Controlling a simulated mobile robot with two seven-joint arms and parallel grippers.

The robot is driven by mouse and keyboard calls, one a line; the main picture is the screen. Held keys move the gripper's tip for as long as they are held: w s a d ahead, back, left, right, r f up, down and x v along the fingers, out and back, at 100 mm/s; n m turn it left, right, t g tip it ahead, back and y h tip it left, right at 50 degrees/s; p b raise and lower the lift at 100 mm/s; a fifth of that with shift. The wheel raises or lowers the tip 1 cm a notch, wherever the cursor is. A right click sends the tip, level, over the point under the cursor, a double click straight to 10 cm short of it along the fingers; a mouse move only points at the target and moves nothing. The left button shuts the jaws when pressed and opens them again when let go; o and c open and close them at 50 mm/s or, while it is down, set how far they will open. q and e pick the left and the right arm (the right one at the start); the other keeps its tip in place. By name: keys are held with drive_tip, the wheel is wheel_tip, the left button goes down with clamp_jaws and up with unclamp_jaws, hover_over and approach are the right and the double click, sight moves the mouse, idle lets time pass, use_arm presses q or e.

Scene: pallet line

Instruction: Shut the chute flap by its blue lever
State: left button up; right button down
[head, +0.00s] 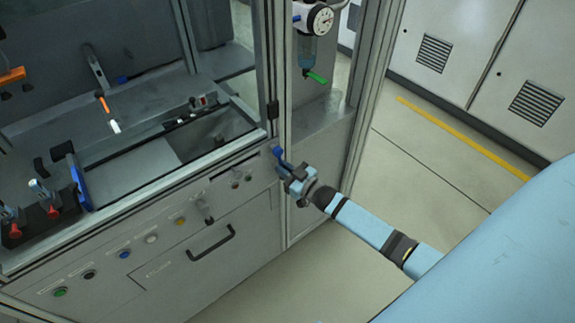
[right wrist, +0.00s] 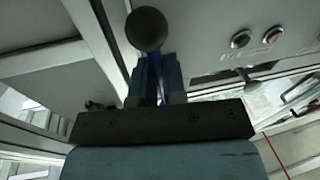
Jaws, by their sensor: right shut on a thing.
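My right gripper (head: 285,163) is at the front corner post of the machine cabinet, shut on the blue lever (head: 277,151). In the right wrist view, the lever's round dark knob (right wrist: 146,30) sticks out beyond the fingertips. Its blue shaft runs between the two blue fingers of the gripper (right wrist: 159,75), which hide part of it. I cannot clearly pick out the chute flap, so I cannot tell how far open it is. My left gripper is not in view.
The cabinet front has a drawer handle (head: 210,243) and several coloured buttons, including a green one (head: 60,291). A pressure gauge (head: 321,19) and a green valve handle (head: 317,77) are above the gripper. The floor (head: 410,190) at the right is clear.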

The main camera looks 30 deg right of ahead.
drive_tip(key=a+m, duration=0.2)
drive_tip(key=m, duration=0.1)
drive_tip(key=shift+s+t, duration=0.1)
drive_tip(key=shift+t, duration=0.2)
drive_tip(key=shift+s+a+r+m+t+h+p, duration=0.15)
drive_tip(key=shift+a+m+h+p, duration=0.1)
drive_tip(key=shift+a+m, duration=0.6)
drive_tip(key=shift+w+a+r+m+t+h+p, duration=0.15)
drive_tip(key=shift+a+m, duration=0.3)
drive_tip(key=shift+m, duration=0.8)
drive_tip(key=shift+s, duration=0.1)
drive_tip(key=c, duration=1.2)
unclamp_jaws()
drive_tip(key=shift+s, duration=0.1)
drive_tip(key=v, duration=1.3)
drive_tip(key=shift+s+f, duration=0.15)
drive_tip(key=shift+s, duration=0.15)
